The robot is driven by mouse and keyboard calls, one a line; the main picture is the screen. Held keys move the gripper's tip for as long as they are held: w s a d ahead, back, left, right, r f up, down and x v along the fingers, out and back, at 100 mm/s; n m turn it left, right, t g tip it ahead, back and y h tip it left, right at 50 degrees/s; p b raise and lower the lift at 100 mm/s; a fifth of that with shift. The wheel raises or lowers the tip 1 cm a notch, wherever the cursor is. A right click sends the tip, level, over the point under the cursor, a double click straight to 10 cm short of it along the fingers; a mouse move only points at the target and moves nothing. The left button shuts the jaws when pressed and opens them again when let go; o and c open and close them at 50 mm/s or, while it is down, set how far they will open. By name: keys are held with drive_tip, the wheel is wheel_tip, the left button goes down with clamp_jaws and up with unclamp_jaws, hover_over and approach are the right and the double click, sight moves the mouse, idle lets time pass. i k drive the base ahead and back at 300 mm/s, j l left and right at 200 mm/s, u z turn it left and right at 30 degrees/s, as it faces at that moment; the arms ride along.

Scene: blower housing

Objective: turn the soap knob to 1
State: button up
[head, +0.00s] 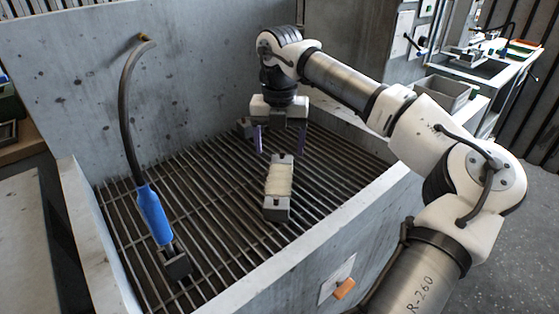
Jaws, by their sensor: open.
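My gripper (280,143) is open, its purple fingers pointing down over the far part of the grate. Nothing shows between the fingers. An orange knob or handle (344,288) sits on a pale plate (337,276) on the basin's front wall, low in the picture and well away from my gripper. A dark lever-like control (420,40) is on the panel at the upper right. I cannot tell which of these is the soap knob. No number or mark on either can be read.
A grey block with cream wrapping (279,182) rests on the grate (215,205) just in front of my gripper. A blue-handled tool (154,214) on a dark hose is at the left. Concrete walls (90,235) enclose the grate. A bench with trays (475,70) is at the upper right.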

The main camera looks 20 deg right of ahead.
sight(423, 41)
drive_tip(key=z, duration=1.35)
